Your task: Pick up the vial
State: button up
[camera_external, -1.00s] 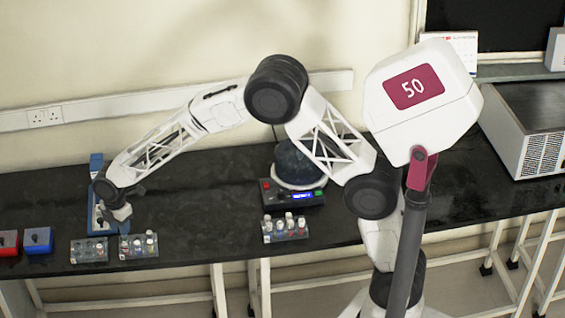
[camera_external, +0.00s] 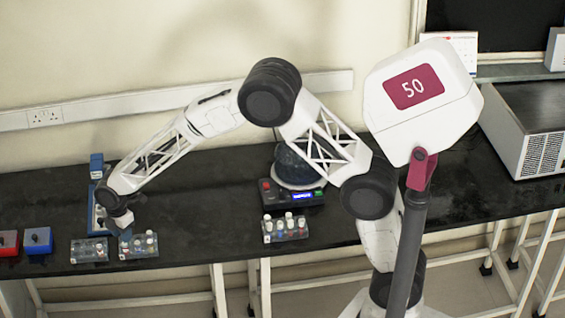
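My gripper (camera_external: 124,221) is at the left part of the black bench, pointing down over the left end of a clear rack with several white-capped vials (camera_external: 138,244). Its fingers are small and dark here, so I cannot tell whether they are open or shut or hold anything. Another clear rack with white-capped vials (camera_external: 286,227) stands near the middle of the bench, in front of a device with a dark dome. Which vial the task means cannot be told from this view.
A clear rack (camera_external: 89,250) with few or no visible caps stands left of my gripper. Blue (camera_external: 38,240) and red (camera_external: 8,242) boxes lie at the far left. A blue upright device (camera_external: 96,165) stands behind my gripper. The bench (camera_external: 210,215) is clear between the two vial racks.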

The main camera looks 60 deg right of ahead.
jog(key=shift+d+f, duration=0.1)
jog(key=shift+f, duration=2.25)
jog(key=shift+c, duration=0.4)
grip_shut()
jog(key=shift+r, duration=0.1)
notch_tip(320, 180, up, 10)
jog(key=shift+d, duration=0.1)
